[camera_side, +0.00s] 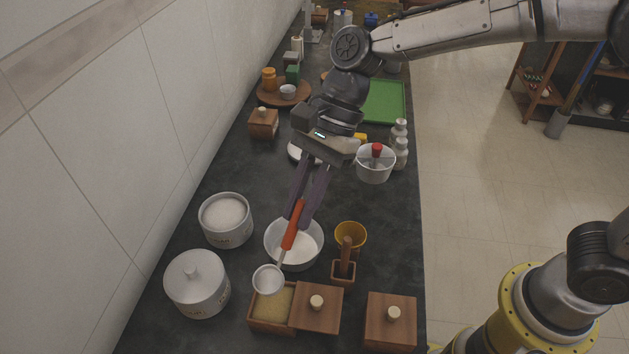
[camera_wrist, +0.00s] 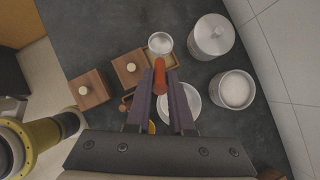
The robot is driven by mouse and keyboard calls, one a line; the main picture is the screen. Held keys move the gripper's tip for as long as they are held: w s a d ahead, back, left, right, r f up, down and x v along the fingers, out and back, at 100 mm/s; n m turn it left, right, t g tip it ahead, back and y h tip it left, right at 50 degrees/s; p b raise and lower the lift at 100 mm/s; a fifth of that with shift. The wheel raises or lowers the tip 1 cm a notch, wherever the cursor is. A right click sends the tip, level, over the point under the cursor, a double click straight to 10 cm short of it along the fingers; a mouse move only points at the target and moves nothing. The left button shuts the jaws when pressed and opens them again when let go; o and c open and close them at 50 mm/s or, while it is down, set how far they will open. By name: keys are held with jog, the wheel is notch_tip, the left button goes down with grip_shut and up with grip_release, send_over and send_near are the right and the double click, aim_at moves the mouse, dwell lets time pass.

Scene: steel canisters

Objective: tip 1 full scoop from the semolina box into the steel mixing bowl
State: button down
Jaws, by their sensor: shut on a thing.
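My gripper (camera_side: 301,212) is shut on the red-orange handle of a scoop (camera_side: 290,228). The scoop's round pale bowl hangs above the left edge of the semolina box (camera_side: 257,325); I cannot tell whether it holds anything. The wooden semolina box shows yellowish grain in its open left part, and a wooden lid (camera_side: 317,308) with a pale knob covers its right side. The steel mixing bowl (camera_side: 317,251) stands just behind, under my fingers, with whitish contents or a pale inside.
An open canister with white contents (camera_side: 226,215) and a lidded canister (camera_side: 195,285) stand at left. A wooden holder (camera_side: 343,272) with a wooden handle, a yellow cup (camera_side: 350,234) and a closed wooden box (camera_side: 391,322) stand at right.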

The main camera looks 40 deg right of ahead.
aim_at(285, 241)
jog(key=shift+s+a+f+t+h, duration=0.2)
jog(key=shift+a+f+h, duration=0.15)
jog(key=shift+a+h, duration=0.35)
jog(key=shift+s+a+f+t+h, duration=0.1)
jog(key=shift+s+a+f+h, duration=0.2)
jog(key=shift+a+h, duration=0.4)
notch_tip(285, 241, down, 7)
jog(key=shift+w, duration=0.15)
jog(key=shift+d+f, duration=0.1)
dwell(0.7)
jog(key=shift+a+r+v, duration=0.1)
jog(key=shift+a+v, duration=0.15)
jog(key=shift+v, duration=0.9)
jog(key=shift+a+r+v, duration=0.1)
jog(key=shift+a+v, duration=0.15)
jog(key=shift+v, duration=0.9)
jog(key=shift+a+r+v, duration=0.1)
jog(key=shift+a+v, duration=0.15)
jog(key=shift+v, duration=0.9)
jog(key=shift+d+y, duration=0.4)
jog(key=shift+y, duration=0.1)
jog(key=shift+w+d+r+g+y, duration=0.1)
jog(key=shift+d+r+g+y, duration=0.15)
jog(key=shift+d+y, duration=0.3)
jog(key=shift+w+d+r+g+y, duration=0.15)
jog(key=shift+d+r+y, duration=0.15)
jog(key=shift+y, duration=0.35)
jog(key=shift+s+d, duration=0.1)
